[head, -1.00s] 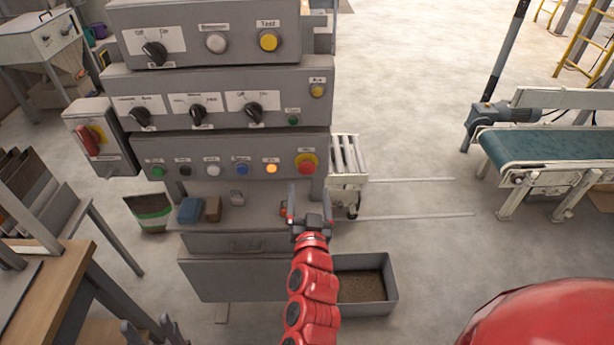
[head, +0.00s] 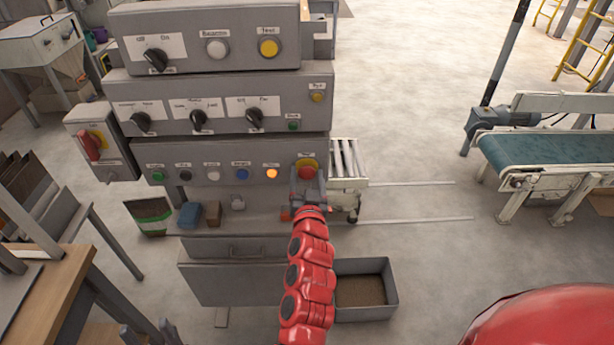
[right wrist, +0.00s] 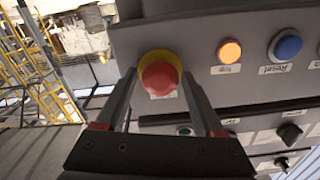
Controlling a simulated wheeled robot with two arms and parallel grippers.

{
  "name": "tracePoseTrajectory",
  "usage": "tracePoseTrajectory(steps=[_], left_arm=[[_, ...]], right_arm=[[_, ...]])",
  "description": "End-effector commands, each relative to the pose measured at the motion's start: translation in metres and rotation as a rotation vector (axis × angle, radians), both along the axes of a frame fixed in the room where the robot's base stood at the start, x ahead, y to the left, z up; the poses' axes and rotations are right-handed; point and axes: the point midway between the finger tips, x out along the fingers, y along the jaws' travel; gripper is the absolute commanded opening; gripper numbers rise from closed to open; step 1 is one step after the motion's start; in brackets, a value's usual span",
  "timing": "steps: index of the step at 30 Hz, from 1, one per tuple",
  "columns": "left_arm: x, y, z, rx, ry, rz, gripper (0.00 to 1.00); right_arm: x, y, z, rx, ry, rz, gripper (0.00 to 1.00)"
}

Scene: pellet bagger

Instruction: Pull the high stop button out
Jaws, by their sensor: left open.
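The stop button (head: 306,172) is a red mushroom head on a yellow ring, at the right end of the lowest row of the grey control cabinet. In the right wrist view the red head (right wrist: 160,77) lies between the two fingers. My right gripper (head: 308,186) is open, with one finger on each side of the button; it also shows in the right wrist view (right wrist: 158,82). I cannot tell whether the fingers touch the head. My left gripper (head: 148,327) is open and empty at the bottom left, its lower part cut off by the frame.
An orange lit button (head: 272,174) and a blue reset button (head: 242,174) sit left of the stop button. A red-yellow switch (head: 92,146) is on the cabinet's left side. A roller stand (head: 348,160) is close on the right, with a tray (head: 387,290) below. Open floor lies beyond.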

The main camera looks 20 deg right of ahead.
Motion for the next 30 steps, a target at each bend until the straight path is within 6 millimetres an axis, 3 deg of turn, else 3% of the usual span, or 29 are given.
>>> tracePoseTrajectory(steps=[1,11,30], left_arm=[[0.000,0.000,0.000,0.000,0.000,0.000,0.55],[0.000,0.000,0.000,0.000,0.000,0.000,0.55],[0.000,0.000,0.007,0.000,0.000,0.000,0.55]], right_arm=[[0.000,0.000,0.000,0.000,0.000,0.000,0.60],[0.000,0.000,0.000,0.000,0.000,0.000,0.00],[-0.012,0.003,0.001,-0.001,-0.003,-0.002,0.00]])
